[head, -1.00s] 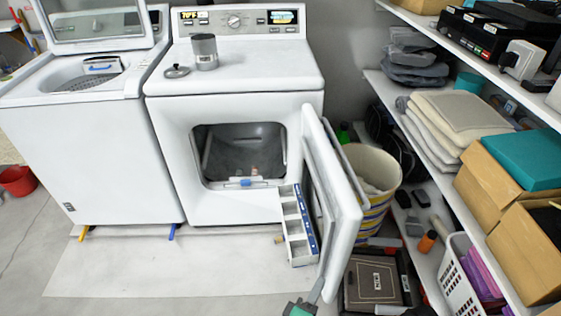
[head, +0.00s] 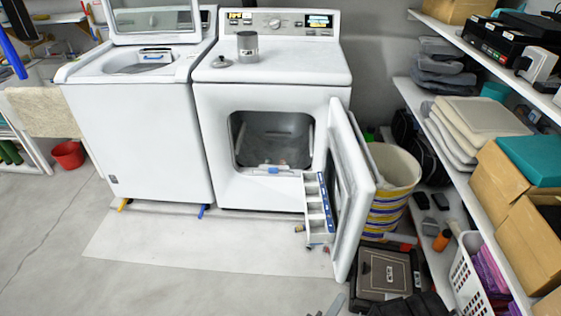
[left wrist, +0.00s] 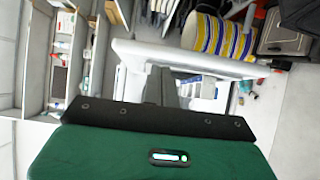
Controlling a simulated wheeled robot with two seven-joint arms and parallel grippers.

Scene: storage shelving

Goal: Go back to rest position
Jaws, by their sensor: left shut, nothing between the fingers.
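My right gripper is not seen.
A striped bin (head: 390,200) and a dark case (head: 385,270) sit right of the door. Shelving (head: 455,190) lines the right side. A washer (head: 135,130) stands left of the dryer. A red bucket (head: 68,154) is at far left. The floor (head: 170,285) in front is clear.

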